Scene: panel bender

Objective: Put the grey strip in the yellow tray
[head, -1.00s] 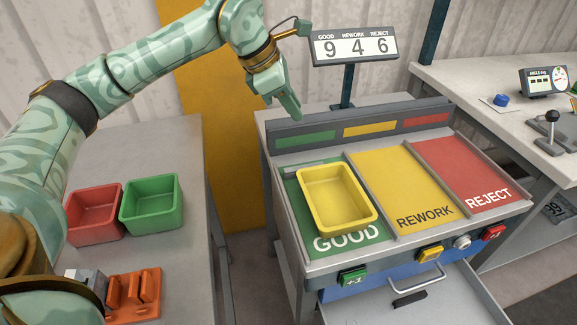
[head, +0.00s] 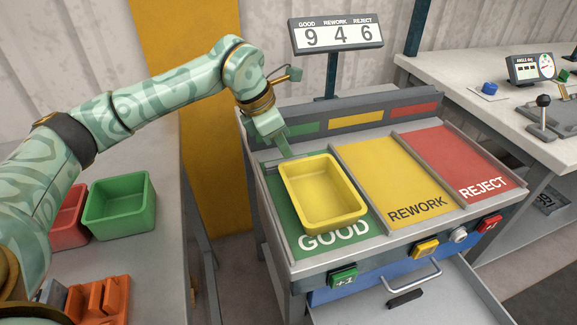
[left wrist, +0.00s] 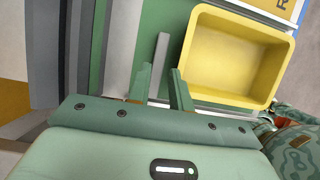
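The yellow tray (head: 322,193) sits upright on the green GOOD lane (head: 283,225). It also shows in the left wrist view (left wrist: 232,58), to the right of my fingers, and its visible inside is empty. The grey strip (left wrist: 160,58) lies on the green lane beside the tray, running up from between my fingers. My left gripper (left wrist: 163,82) is open, its two fingers apart with the strip's near part in the gap. In the head view my left gripper (head: 285,150) is low at the tray's back left edge. My right gripper is not in view.
The yellow REWORK lane (head: 388,180) and red REJECT lane (head: 452,160) are clear. A counter sign (head: 337,36) reading 9 4 6 stands behind. A green bin (head: 120,208), a red bin (head: 68,217) and an orange holder (head: 100,300) are on the left table.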

